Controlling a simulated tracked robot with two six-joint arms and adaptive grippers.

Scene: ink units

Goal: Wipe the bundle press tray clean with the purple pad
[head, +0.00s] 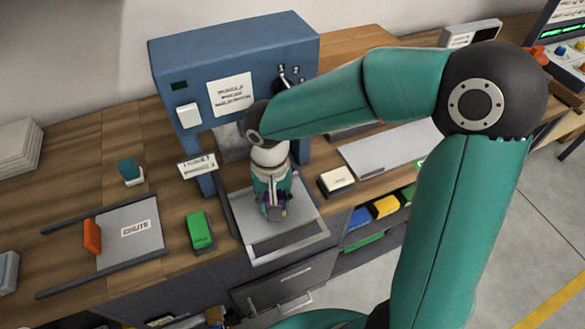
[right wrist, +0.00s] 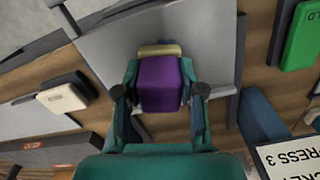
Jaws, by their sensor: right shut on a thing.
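The blue bundle press (head: 235,50) stands at the back of the bench. Its light grey tray (head: 308,217) juts out at the front, and the tray surface also fills the upper middle of the right wrist view (right wrist: 212,48). My right gripper (head: 272,205) is over the tray, shut on the purple pad (right wrist: 160,83). The pad sits between both fingers, with an olive strip along its far edge. The gripper hides part of the tray, and I cannot tell whether the pad touches it. No mark on the tray is clear to me. My left gripper is out of view.
A green block (head: 200,231) lies left of the tray and a cream block (head: 336,181) to its right. A chute plate (head: 130,236) with an orange piece (head: 92,236) is farther left. A teal-topped item (head: 130,172) stands behind it. Coloured boxes (head: 386,206) sit on a lower shelf.

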